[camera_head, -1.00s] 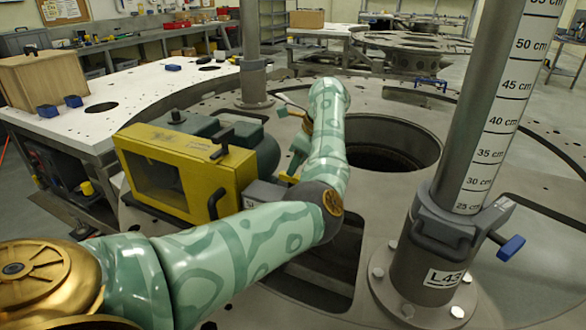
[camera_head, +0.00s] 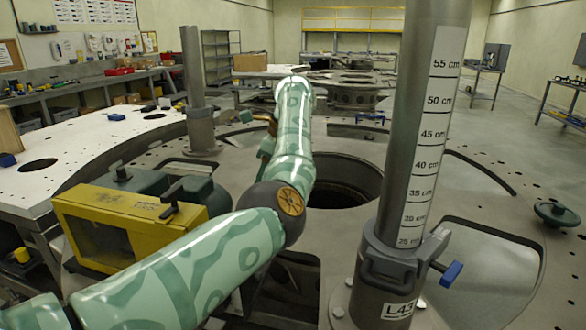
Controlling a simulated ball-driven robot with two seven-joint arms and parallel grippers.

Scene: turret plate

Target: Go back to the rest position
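My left arm (camera_head: 230,245), mottled green with a gold disc at its elbow, comes in from the lower left and reaches over the turret plate (camera_head: 235,160). Small teal and gold parts of its wrist show beside the forearm. The fingers of my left gripper cannot be made out behind it. My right arm and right gripper are outside the picture. The grey plate has a large round hole (camera_head: 345,190) just right of my forearm. No object is seen held.
A thick post (camera_head: 418,160) with a centimetre scale, blue-handled clamp and L43 label stands close on the right. A yellow-framed machine (camera_head: 130,228) sits left of my arm. A thinner post (camera_head: 196,95) stands farther back. A white worktop (camera_head: 60,160) lies at the left.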

